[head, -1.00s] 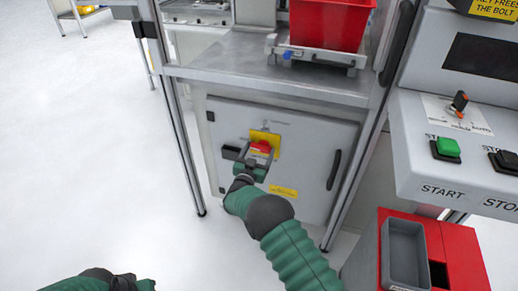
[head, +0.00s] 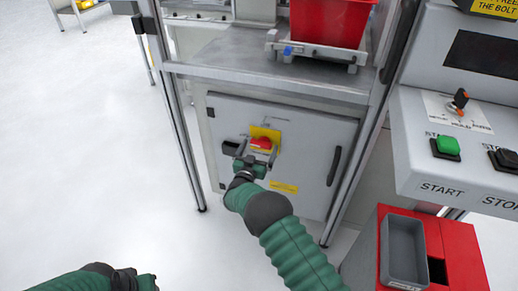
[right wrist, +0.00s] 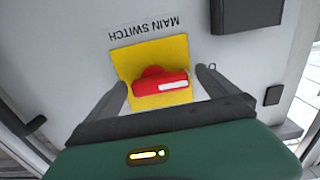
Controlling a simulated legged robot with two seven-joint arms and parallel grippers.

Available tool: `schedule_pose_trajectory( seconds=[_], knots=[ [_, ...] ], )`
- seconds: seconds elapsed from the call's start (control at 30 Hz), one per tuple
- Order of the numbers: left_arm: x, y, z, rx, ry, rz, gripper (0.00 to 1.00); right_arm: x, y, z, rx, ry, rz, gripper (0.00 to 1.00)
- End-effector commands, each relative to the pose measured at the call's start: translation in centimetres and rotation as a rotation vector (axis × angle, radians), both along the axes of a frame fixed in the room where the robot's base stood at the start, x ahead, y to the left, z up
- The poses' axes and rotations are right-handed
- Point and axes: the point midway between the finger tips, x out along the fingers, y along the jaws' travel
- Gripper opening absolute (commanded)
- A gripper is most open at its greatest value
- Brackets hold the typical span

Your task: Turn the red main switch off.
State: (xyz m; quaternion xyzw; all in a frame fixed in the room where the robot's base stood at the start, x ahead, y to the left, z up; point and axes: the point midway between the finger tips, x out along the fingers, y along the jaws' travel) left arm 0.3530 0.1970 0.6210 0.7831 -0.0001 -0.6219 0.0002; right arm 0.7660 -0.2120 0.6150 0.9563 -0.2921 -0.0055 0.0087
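The red main switch (head: 261,143) sits on a yellow plate (head: 270,133) on the front of a grey cabinet door (head: 310,150). In the right wrist view the switch handle (right wrist: 148,84) lies roughly across the picture with a white bar on it, under the upside-down words MAIN SWITCH. My right gripper (head: 254,155) is open in front of the plate. In the right wrist view its fingers (right wrist: 162,88) stand either side of the handle, the left one close to its end; contact cannot be told. My left gripper (head: 135,282) is at the bottom left, its fingers unclear.
A black door handle (head: 334,166) is right of the switch. A steel shelf (head: 235,72) with a red bin (head: 330,22) is above. A console with a green START button (head: 446,147) and a red box (head: 448,255) stand at right. The floor at left is clear.

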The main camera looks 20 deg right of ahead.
Motion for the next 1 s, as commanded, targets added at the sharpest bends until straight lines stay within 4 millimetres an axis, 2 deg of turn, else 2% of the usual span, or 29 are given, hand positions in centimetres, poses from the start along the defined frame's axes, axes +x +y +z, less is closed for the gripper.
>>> schedule_pose_trajectory(
  seconds=[0.23,0.37,0.47,0.8,1.0],
  knots=[
    [0.0,0.0,0.1,0.000,0.000,0.000,0.36,0.0,0.0,0.2,0.000,-0.004,-0.001,0.98],
    [0.0,0.0,0.8,0.000,0.000,0.000,0.36,-1.0,0.8,0.4,0.000,-0.001,0.000,0.98],
    [0.0,0.0,1.8,0.000,0.000,0.000,0.36,-2.8,2.1,0.6,0.000,0.000,0.003,0.98],
    [0.0,0.0,4.6,0.000,0.000,0.000,0.36,-10.9,7.6,0.4,-0.001,0.001,0.004,0.98],
    [0.0,0.0,5.2,0.000,0.000,0.000,0.36,-13.6,9.2,0.1,-0.001,-0.001,0.001,0.98]
  ],
)
